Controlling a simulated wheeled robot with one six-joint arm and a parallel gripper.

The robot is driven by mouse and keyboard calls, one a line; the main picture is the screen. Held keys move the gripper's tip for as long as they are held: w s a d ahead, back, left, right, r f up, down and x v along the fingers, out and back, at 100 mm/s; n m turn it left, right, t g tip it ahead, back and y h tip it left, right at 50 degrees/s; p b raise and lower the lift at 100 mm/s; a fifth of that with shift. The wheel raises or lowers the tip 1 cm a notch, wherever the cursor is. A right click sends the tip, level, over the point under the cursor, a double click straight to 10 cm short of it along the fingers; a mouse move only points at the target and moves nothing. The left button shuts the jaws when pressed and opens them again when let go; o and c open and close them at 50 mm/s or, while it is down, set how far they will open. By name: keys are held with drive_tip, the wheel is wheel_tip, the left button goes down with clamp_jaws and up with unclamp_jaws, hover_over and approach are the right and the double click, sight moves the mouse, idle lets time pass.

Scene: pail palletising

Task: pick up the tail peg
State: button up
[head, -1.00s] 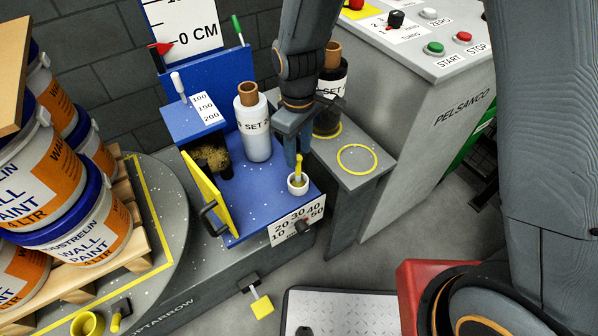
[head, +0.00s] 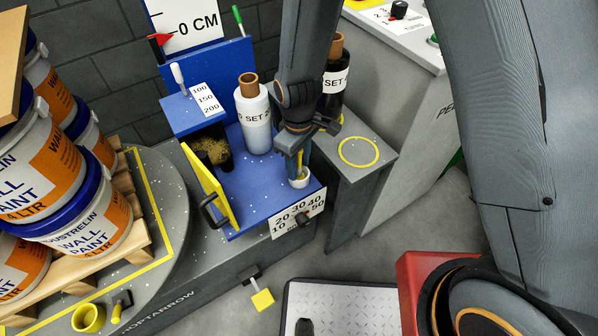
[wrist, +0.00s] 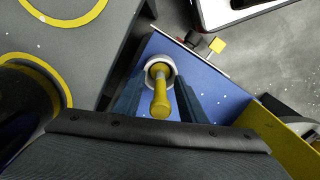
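The tail peg, a yellow peg with a rounded head, stands in a white round cup on the blue bench top. In the wrist view the peg (wrist: 160,103) points toward the camera, its foot inside the white cup (wrist: 159,66). In the head view the peg is mostly hidden by my gripper, and the cup (head: 299,180) shows just below it. My gripper (head: 297,163) points down over the cup. In the wrist view its two blue-grey fingers (wrist: 160,92) are open, one on each side of the peg, with gaps visible between them and it.
A yellow flap (head: 207,185) rises at the bench's left. A grey shelf (head: 375,132) adjoins right. Stacked paint pails (head: 90,222) stand far left.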

clamp_jaws()
